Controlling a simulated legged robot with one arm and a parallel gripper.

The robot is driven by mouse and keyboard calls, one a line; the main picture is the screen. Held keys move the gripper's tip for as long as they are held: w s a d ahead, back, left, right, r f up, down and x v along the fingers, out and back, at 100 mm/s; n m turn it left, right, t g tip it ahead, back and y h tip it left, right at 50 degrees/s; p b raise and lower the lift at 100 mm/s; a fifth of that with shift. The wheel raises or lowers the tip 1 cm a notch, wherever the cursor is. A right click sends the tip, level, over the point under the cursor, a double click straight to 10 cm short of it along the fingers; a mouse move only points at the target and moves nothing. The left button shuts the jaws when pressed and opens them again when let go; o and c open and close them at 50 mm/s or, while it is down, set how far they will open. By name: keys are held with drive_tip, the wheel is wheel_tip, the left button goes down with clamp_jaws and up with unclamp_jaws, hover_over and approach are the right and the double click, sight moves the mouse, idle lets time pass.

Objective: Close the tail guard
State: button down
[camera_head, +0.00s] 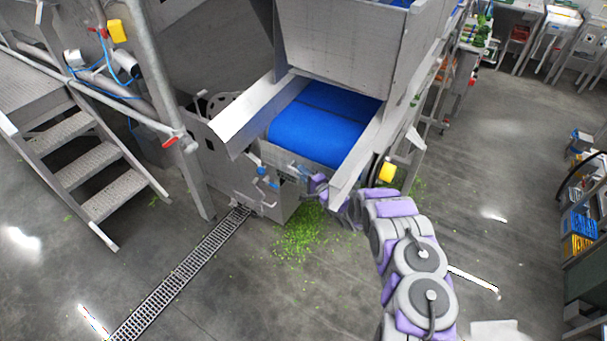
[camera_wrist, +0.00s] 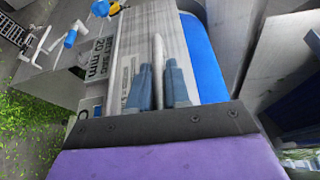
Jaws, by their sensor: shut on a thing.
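In the wrist view my gripper (camera_wrist: 157,70) has its two blue-grey fingers on either side of an upright pale metal bar handle (camera_wrist: 158,46). It is shut on this handle. The handle stands in front of a brushed grey metal panel, which looks like the tail guard (camera_wrist: 187,80), beside the blue belt (camera_wrist: 204,58). In the head view my gripper (camera_head: 318,182) is at the lower end of the blue belt (camera_head: 318,125). My arm and wrist hide most of the handle there. I cannot tell how far the guard stands open.
A label reading "20 mm" (camera_wrist: 101,52) is left of the handle. A blue knob (camera_head: 262,171) sits on the machine's side. Green leaf scraps (camera_head: 303,235) litter the floor by a drain grate (camera_head: 180,272). Metal steps (camera_head: 90,160) stand left.

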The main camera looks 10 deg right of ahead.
drive_tip(key=c, duration=1.2)
unclamp_jaws()
drive_tip(key=shift+w+f, duration=0.1)
drive_tip(key=shift+f, duration=0.05)
drive_tip(key=shift+o, duration=0.2)
drive_tip(key=v, duration=1.7)
drive_tip(key=shift+s, duration=0.25)
